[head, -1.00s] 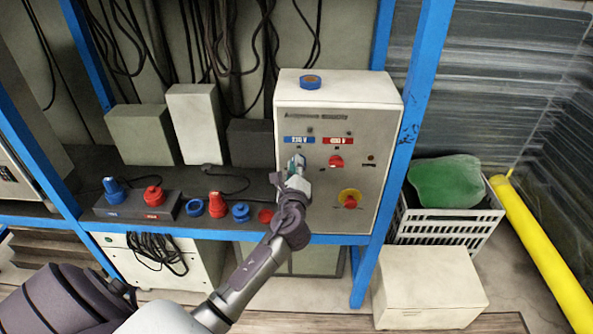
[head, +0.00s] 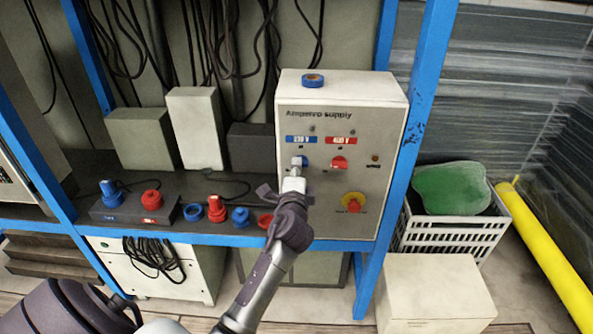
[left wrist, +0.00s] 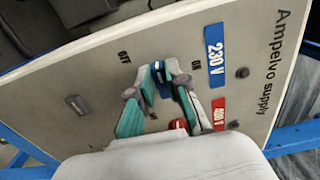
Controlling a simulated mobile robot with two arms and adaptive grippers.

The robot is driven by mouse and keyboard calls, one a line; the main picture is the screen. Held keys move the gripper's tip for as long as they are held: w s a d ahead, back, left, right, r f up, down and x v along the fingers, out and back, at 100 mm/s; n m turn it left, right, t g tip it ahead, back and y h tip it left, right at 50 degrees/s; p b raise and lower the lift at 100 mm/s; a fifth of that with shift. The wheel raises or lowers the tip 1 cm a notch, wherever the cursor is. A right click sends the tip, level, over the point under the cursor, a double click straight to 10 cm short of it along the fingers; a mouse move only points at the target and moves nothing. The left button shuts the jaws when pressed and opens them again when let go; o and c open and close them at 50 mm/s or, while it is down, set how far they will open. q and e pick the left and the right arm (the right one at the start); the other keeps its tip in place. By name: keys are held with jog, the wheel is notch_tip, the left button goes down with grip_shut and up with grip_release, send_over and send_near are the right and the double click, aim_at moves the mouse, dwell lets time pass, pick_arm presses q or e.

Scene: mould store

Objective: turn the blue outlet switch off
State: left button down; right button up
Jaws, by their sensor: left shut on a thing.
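The white Ampelvo supply box (head: 325,190) stands on the shelf. Its blue outlet switch (head: 304,161) sits under the blue 230 V label (head: 301,140). My left gripper (head: 297,164) is at this switch from the front. In the left wrist view the teal-padded fingers of my left gripper (left wrist: 160,85) are shut on the blue switch (left wrist: 163,84), with OFF and ON marks beside it. I cannot tell which mark the switch points to. My right gripper is not in view.
A red switch (head: 339,162) sits just right of the blue one, under a red label. A red knob on yellow (head: 353,202) is below. Blue and red connectors (head: 217,208) lie on the shelf to the left. A blue post (head: 405,150) stands right of the box.

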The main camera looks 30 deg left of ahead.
pick_arm(q)
jog(key=shift+f, duration=0.1)
dwell(0.4)
jog(key=c, duration=1.1)
grip_release()
jog(key=shift+c, duration=0.2)
jog(key=shift+s, duration=0.1)
jog(key=v, duration=1.2)
